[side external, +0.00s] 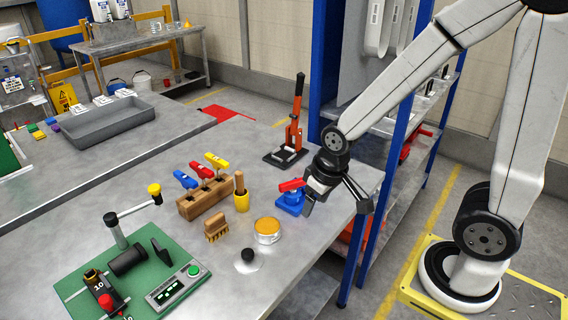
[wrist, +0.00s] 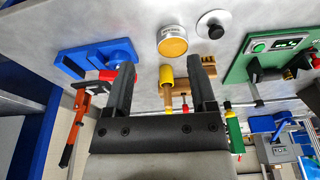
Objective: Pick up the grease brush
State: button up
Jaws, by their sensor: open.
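A wooden handle stands upright in a yellow cup-like base (side external: 241,201), right of the wooden tool block. A small wooden block brush with bristles (side external: 216,229) stands on the table in front of the tool block. I cannot tell for sure which of the two is the grease brush. My gripper (side external: 336,204) is open and empty near the right table edge, right of both. In the wrist view, the yellow base (wrist: 166,74) shows between my fingers (wrist: 163,76), beyond them. The block brush (wrist: 208,73) is partly hidden behind the right finger.
A blue stand with a red top (side external: 290,202) is close left of my gripper. An orange tin (side external: 267,230) and a black knob on a pale disc (side external: 248,257) stand nearby. The tool block (side external: 203,199) and a red lever press (side external: 291,135) stand behind. A green mat (side external: 150,262) carries parts.

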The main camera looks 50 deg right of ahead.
jog(key=w+r+m+g, duration=0.1)
jog(key=w+m, duration=0.5)
jog(key=w, duration=0.9)
jog(key=m+g, duration=0.2)
jog(key=m, duration=0.4)
send_over(239, 171)
jog(key=shift+f, duration=0.3)
jog(key=shift+f, duration=0.1)
jog(key=shift+f, duration=1.25)
jog(key=shift+f, duration=0.1)
jog(key=shift+f, duration=2.5)
grip_shut()
